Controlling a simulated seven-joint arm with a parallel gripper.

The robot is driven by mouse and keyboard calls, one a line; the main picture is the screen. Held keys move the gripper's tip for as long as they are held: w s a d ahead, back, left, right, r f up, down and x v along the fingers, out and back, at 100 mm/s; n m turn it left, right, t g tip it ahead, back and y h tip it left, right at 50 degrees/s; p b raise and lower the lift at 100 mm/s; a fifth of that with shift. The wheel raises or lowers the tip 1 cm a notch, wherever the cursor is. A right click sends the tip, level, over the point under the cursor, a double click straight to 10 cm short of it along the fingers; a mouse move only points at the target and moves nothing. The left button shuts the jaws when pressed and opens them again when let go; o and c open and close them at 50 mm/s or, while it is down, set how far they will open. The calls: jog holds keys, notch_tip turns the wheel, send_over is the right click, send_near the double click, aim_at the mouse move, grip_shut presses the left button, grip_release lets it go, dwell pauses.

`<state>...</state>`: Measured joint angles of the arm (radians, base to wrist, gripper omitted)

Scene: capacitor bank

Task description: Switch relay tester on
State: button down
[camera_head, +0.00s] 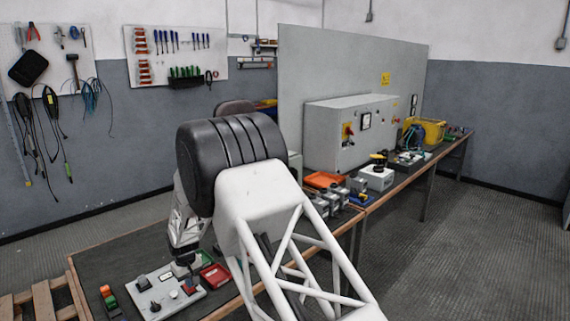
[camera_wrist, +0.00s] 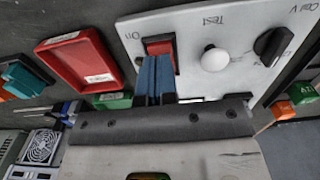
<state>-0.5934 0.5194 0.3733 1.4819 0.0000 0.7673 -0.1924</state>
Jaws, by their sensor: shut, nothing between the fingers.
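The relay tester (camera_head: 165,301) is a light grey panel box on the near bench. It fills the upper right of the wrist view (camera_wrist: 205,70). Its red rocker switch (camera_wrist: 160,44) has the label "On" beside it. A white round button (camera_wrist: 214,59) marked "Test" and a black knob (camera_wrist: 273,46) marked "Coil V" sit to the right. My gripper (camera_wrist: 155,66) is shut and empty, its blue fingertips at the red switch and covering its lower part. Whether they touch or press it I cannot tell. In the head view my gripper (camera_head: 188,272) is over the tester's right end.
A red tray (camera_wrist: 75,58) lies beside the tester, with a teal and orange part (camera_wrist: 24,78) further left. Small green blocks (camera_wrist: 113,100) lie near my gripper. A grey cabinet (camera_head: 350,135) stands on the far bench.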

aim_at(192, 290)
jog(key=shift+r, duration=2.25)
jog(key=shift+r, duration=0.1)
jog(key=shift+d+r, duration=0.1)
jog(key=shift+d, duration=0.05)
jog(key=s+d+r+m, duration=0.2)
jog(key=s+d+r, duration=0.2)
jog(key=d+r, duration=1.25)
jog(key=s+d+r+m+t, duration=0.1)
jog(key=s+d+r, duration=0.4)
jog(key=d, duration=0.3)
jog(key=s+d+r+m, duration=0.1)
jog(key=s+d+r, duration=0.45)
jog(key=d, duration=0.25)
jog(key=s+d+r+m+t, duration=0.1)
jog(key=s+d+r+m, duration=0.25)
jog(key=s+d, duration=1.15)
jog(key=s+d+m, duration=0.1)
jog(key=s+d, duration=0.1)
jog(key=s, duration=0.7)
jog(key=s+d+f, duration=0.1)
jog(key=s+d, duration=0.1)
jog(key=s, duration=0.7)
jog(key=shift+d+f+m+t, duration=0.2)
jog(key=shift+d+m+t, duration=0.1)
jog(key=shift+m, duration=0.05)
